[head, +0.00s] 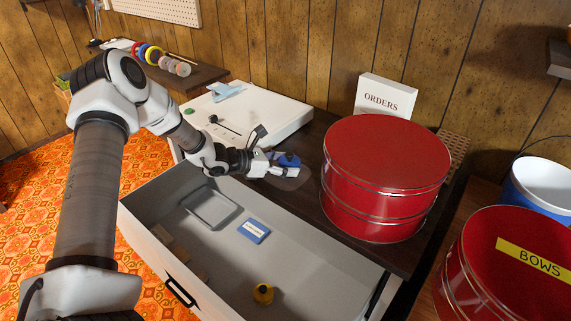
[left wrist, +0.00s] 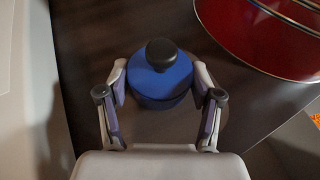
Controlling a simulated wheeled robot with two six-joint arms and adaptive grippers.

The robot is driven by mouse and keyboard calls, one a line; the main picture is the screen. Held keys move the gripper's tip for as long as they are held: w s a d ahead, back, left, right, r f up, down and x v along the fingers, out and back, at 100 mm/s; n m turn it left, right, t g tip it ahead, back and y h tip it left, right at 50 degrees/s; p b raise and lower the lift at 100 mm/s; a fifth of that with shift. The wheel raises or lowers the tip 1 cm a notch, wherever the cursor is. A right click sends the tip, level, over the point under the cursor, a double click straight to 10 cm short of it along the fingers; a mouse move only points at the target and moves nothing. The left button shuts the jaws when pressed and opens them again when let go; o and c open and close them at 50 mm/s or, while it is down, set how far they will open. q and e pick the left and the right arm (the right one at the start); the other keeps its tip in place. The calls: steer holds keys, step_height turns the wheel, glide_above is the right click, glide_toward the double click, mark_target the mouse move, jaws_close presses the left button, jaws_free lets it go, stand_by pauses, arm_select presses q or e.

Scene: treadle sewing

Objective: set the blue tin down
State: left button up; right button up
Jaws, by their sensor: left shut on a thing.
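The blue tin (head: 287,159) is small and round with a dark knob on its lid. It is at the dark tabletop behind the open drawer, left of the large red tin. My left gripper (head: 273,164) is shut on it from the left. In the left wrist view the blue tin (left wrist: 160,78) sits between the two fingertips (left wrist: 165,82), its knob upward. I cannot tell whether its base touches the tabletop. My right gripper is not in view.
A large red tin (head: 385,180) stands right of the blue tin. A white machine bed (head: 265,118), an ORDERS sign (head: 386,96) and a BOWS tin (head: 510,275) stand around.

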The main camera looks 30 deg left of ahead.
arm_select(q)
steer(key=shift+f+b, duration=0.15)
steer(key=shift+b, duration=0.15)
steer(key=o, duration=1.6)
